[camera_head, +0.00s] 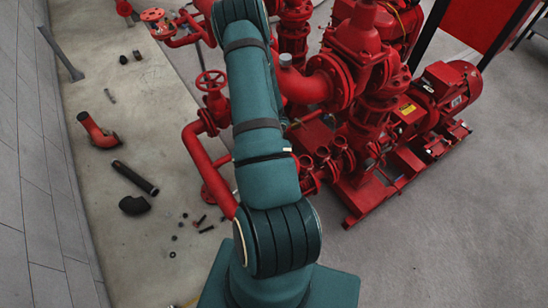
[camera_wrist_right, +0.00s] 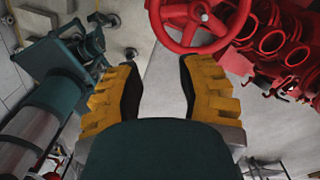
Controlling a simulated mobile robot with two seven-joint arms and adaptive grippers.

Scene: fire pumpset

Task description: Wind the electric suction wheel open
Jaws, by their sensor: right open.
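A red handwheel with spokes (camera_wrist_right: 201,15) shows at the top of the right wrist view, partly cut off by the upper edge. My right gripper (camera_wrist_right: 158,64) has two yellow ridged fingers spread apart with nothing between them. The wheel's lower rim lies just beyond the fingertips, apart from them as far as I can see. In the head view a small red handwheel (camera_head: 211,80) stands on a valve left of my teal arm. I cannot tell whether it is the same wheel. No gripper shows in the head view.
The red pump and motor (camera_head: 448,86) stand on a red base at the right. Red flanged pipework (camera_wrist_right: 270,42) is right of the wheel in the wrist view. A black tube (camera_head: 135,178), a red elbow (camera_head: 97,131) and small parts lie on the pale floor at the left.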

